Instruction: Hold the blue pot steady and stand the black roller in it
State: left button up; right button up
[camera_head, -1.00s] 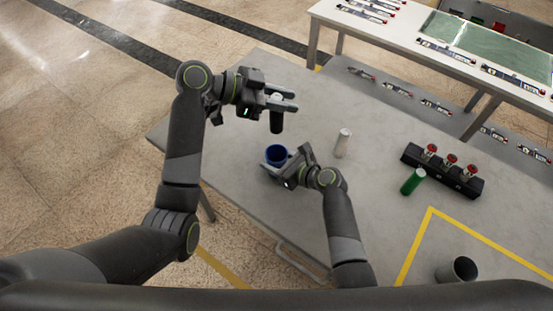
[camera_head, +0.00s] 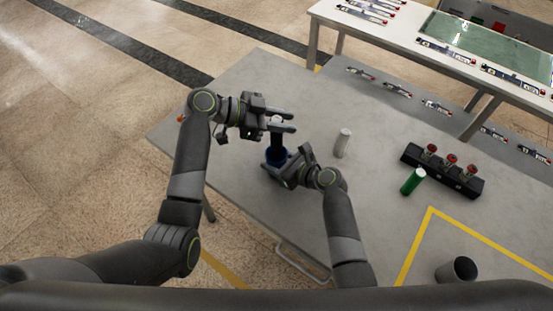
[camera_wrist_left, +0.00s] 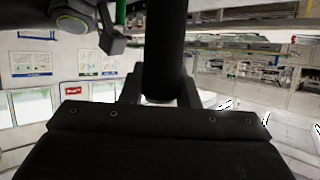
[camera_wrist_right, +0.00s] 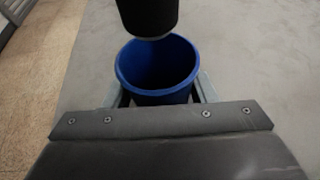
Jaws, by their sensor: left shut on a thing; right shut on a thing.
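The blue pot (camera_head: 272,160) stands upright on the grey table; it also shows in the right wrist view (camera_wrist_right: 135,87), open and empty inside as far as I see. My right gripper (camera_head: 286,164) is shut on the pot, a finger on each side. My left gripper (camera_head: 287,121) is shut on the black roller (camera_head: 277,141) and holds it roughly upright above the pot. In the right wrist view the roller's lower end (camera_wrist_right: 148,20) hangs over the far part of the pot's mouth, apparently above the rim. The roller also fills the middle of the left wrist view (camera_wrist_left: 164,45).
A white cylinder (camera_head: 342,143) stands right of the pot. Further right are a green cylinder (camera_head: 413,181) and a black rack (camera_head: 463,180) with red-topped items. A grey cup (camera_head: 457,270) stands at lower right, inside yellow tape.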

pick_arm(q)
notch_tip(320, 180, down, 3)
jog(key=shift+f, duration=0.1)
dwell(0.4)
jog(key=o, duration=1.2)
jog(key=shift+c, duration=0.2)
jog(key=shift+a, duration=0.1)
jog(key=v, duration=1.2)
jog(key=shift+s, duration=0.1)
pick_arm(e)
jog(key=o, duration=1)
